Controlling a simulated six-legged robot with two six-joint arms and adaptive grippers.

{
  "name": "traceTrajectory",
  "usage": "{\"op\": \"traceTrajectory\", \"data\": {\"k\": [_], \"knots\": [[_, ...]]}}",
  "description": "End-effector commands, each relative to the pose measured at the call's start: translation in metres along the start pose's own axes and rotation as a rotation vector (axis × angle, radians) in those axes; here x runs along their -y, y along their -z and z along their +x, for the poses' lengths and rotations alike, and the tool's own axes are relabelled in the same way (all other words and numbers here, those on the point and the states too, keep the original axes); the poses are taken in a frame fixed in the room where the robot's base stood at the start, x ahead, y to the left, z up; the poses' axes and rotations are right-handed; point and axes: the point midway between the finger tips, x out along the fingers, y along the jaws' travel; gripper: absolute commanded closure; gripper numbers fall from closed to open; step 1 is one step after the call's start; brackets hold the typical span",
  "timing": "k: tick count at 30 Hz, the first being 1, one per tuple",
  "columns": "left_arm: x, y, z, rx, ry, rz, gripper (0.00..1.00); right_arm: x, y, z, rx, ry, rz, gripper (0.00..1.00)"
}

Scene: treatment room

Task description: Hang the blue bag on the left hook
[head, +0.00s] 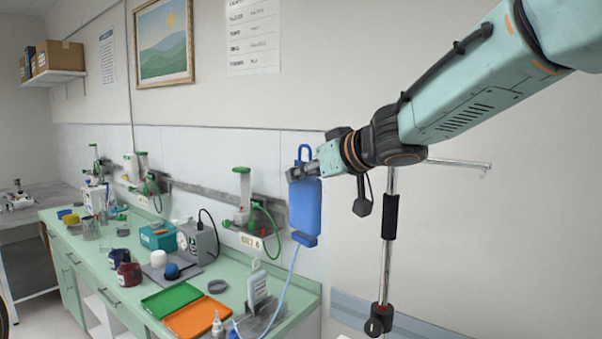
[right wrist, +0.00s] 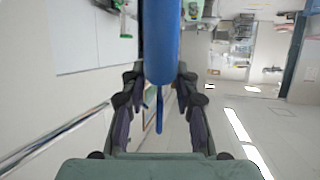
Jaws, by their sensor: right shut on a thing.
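The blue bag (head: 306,210) hangs upright in front of the wall, with a loop at its top and a pale blue tube running down from its bottom. My right gripper (head: 303,172) is shut on its upper part. In the right wrist view the blue bag (right wrist: 161,45) sits between the two fingers of my right gripper (right wrist: 160,92). A metal pole stand (head: 388,240) is right of the bag, apart from it. Its right arm with a hook (head: 484,170) shows; my right arm hides the pole's top, and I cannot see the left hook. My left gripper is not in view.
A green counter (head: 95,262) runs along the left, carrying a green tray (head: 172,299), an orange tray (head: 198,320), a grey machine (head: 197,243) and dark red jars. A wall rail (head: 215,195) with green-fitted devices is behind. The wall right of the pole is clear.

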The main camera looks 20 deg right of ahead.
Motion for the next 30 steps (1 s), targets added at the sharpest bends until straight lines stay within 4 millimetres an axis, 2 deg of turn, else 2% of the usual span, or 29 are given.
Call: {"op": "traceTrajectory", "data": {"k": [16, 30], "knots": [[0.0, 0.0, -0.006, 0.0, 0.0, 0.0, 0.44, -0.025, 0.0, 0.007, -0.003, -0.001, 0.002, 1.0], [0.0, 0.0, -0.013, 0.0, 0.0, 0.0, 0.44, -0.032, -0.007, 0.012, -0.003, -0.001, 0.0, 1.0]]}}
